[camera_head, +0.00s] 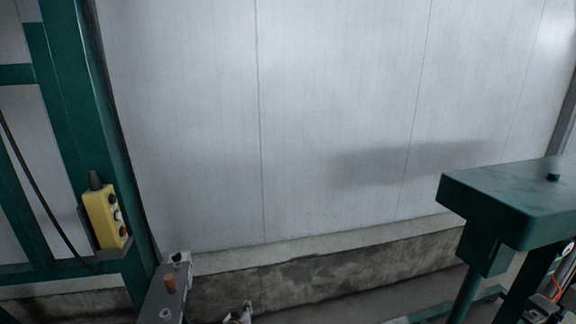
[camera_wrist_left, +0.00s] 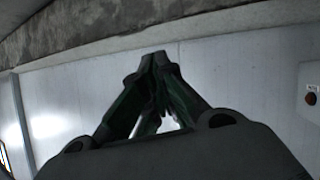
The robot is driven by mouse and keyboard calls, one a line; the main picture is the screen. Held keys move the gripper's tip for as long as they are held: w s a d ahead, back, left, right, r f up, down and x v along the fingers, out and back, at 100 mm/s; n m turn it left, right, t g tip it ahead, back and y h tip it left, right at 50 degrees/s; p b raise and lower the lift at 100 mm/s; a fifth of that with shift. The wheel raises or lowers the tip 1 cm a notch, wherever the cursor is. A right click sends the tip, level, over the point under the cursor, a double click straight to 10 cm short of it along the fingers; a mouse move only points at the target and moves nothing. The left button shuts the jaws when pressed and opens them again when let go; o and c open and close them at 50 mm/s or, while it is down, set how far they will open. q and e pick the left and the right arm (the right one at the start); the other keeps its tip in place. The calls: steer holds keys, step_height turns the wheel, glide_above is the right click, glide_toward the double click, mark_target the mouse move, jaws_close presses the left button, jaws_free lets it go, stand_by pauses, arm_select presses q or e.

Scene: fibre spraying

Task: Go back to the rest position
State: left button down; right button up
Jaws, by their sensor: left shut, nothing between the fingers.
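My left gripper (camera_wrist_left: 160,62) is shut in the left wrist view, its dark fingertips meeting with nothing between them. It points toward a pale panelled wall and touches nothing that I can see. In the head view only a small tip of a pale and dark part (camera_head: 243,313) shows at the bottom edge; it looks like part of my left gripper, but its fingers cannot be made out. My right gripper is not in view.
A yellow button box (camera_head: 104,217) hangs on a green frame (camera_head: 75,110) at left. A green stand (camera_head: 505,205) is at right. The pale wall (camera_head: 300,120) fills the back, above a concrete base (camera_head: 310,278).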

arm_select(q)
steer(key=s+a+f+m+g+y, duration=0.1)
steer(key=s+a+f+g, duration=0.2)
steer(key=s+f, duration=1.05)
steer(key=s+a+f+m+g, duration=0.2)
steer(key=s+f+g, duration=0.1)
steer(key=s+f, duration=1.1)
steer(key=s+a+f+g, duration=0.1)
steer(key=s+f, duration=0.2)
steer(key=s, duration=0.9)
steer(key=s+a+f+g, duration=0.2)
steer(key=s+f, duration=0.1)
steer(key=s, duration=1)
steer(key=s+a+f+g+y, duration=0.1)
steer(key=s+a+f+g, duration=0.1)
steer(key=s, duration=1)
steer(key=shift+s+a+f, duration=0.15)
steer(key=shift+s+f, duration=0.1)
steer(key=shift+f, duration=0.2)
steer(key=shift+s, duration=0.1)
